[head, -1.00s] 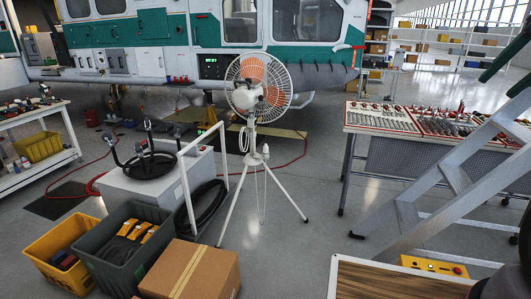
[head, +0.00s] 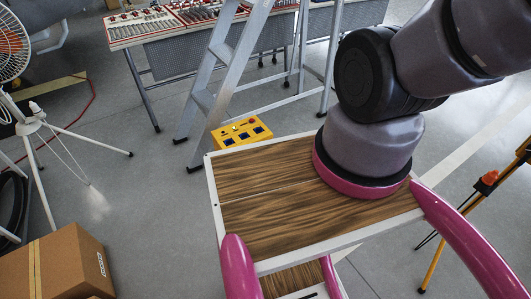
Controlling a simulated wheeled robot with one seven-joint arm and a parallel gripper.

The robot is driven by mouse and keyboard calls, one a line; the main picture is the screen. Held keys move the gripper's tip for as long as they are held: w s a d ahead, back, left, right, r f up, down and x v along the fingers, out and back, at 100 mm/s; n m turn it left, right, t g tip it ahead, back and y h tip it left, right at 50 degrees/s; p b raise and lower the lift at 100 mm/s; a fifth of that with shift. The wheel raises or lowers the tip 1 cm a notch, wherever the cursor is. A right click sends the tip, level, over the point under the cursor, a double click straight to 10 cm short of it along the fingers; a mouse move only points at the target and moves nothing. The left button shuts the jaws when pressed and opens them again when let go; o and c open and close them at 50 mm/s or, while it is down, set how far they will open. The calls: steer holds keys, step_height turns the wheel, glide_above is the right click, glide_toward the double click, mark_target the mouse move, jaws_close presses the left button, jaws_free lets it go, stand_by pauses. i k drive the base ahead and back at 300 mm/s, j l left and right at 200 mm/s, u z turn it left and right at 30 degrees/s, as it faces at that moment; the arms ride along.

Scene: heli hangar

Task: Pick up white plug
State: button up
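A small white piece (head: 35,107) shows on the white tripod stand of the fan at the left of the head view, with a thin white cord (head: 70,163) hanging in a loop beside it. It may be the white plug, but it is too small to tell. My gripper is not in view; only the lower links of my arm show at the upper right, standing on my wood-topped base.
The fan (head: 12,45) is cut off by the left edge. A cardboard box (head: 55,265) stands at lower left. A ladder (head: 225,65), a yellow control box (head: 241,133) and a tool table (head: 150,25) stand ahead. A yellow tripod (head: 470,205) is at right. Floor between box and base is clear.

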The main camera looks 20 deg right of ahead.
mark_target(35, 108)
steer(key=j+z, duration=0.5)
steer(key=j, duration=0.8)
steer(key=i+j+u, duration=0.15)
steer(key=u, duration=1.05)
steer(key=i+l+u, duration=0.3)
steer(key=i+u, duration=0.2)
steer(key=i, duration=0.15)
steer(key=i+l+u, duration=0.45)
steer(key=i+l, duration=0.3)
steer(key=i, duration=0.15)
steer(key=i+l, duration=0.3)
steer(key=i, duration=0.15)
steer(key=i+l, duration=0.25)
steer(key=i, duration=0.2)
